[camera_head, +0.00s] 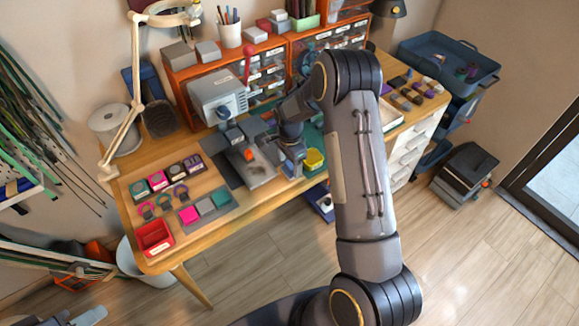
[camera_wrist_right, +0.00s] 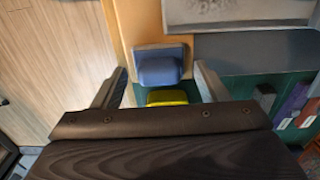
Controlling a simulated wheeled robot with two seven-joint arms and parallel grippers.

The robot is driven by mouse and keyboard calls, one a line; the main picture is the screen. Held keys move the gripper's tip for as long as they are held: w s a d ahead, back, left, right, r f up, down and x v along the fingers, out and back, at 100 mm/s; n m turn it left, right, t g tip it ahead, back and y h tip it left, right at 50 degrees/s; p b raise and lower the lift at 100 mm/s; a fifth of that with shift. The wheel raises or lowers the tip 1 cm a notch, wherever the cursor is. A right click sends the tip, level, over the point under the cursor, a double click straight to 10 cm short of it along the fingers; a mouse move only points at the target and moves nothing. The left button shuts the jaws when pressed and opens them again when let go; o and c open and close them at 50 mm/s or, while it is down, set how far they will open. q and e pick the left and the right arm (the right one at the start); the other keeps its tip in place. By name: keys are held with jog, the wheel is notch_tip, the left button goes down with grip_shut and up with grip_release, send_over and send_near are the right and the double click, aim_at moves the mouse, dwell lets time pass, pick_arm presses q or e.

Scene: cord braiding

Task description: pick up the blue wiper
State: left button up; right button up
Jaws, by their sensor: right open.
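The blue wiper (camera_wrist_right: 160,70) shows in the right wrist view as a rounded blue block with a flatter blue-grey part behind it, near the wooden table edge. My right gripper (camera_wrist_right: 160,84) is open, with one finger on each side of the wiper and a visible gap to each. A yellow container (camera_head: 314,160) is just right of the gripper.
A metal plate (camera_head: 254,171) lies left of the gripper, beside a grey machine (camera_head: 217,95). Orange drawer units line the back. A red tray (camera_head: 153,237) and colour samples lie at the left. Spools sit at the right.

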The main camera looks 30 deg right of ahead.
jog(key=shift+f, duration=0.6)
jog(key=c, duration=0.7)
jog(key=shift+r, duration=0.15)
jog(key=shift+c, duration=0.2)
jog(key=shift+r, duration=0.25)
notch_tip(320, 180, up, 2)
jog(key=shift+r, duration=0.2)
jog(key=s+a+r+b, duration=0.1)
jog(key=s+a+r, duration=0.1)
jog(key=s+r, duration=0.3)
jog(key=s+a+r+b, duration=0.1)
jog(key=s+a+r, duration=0.1)
jog(key=s+r, duration=0.3)
jog(key=s, duration=0.3)
jog(key=shift+s+a+b, duration=0.15)
jog(key=shift+a+b, duration=0.2)
jog(key=shift+b, duration=0.05)
jog(key=shift+f, duration=0.1)
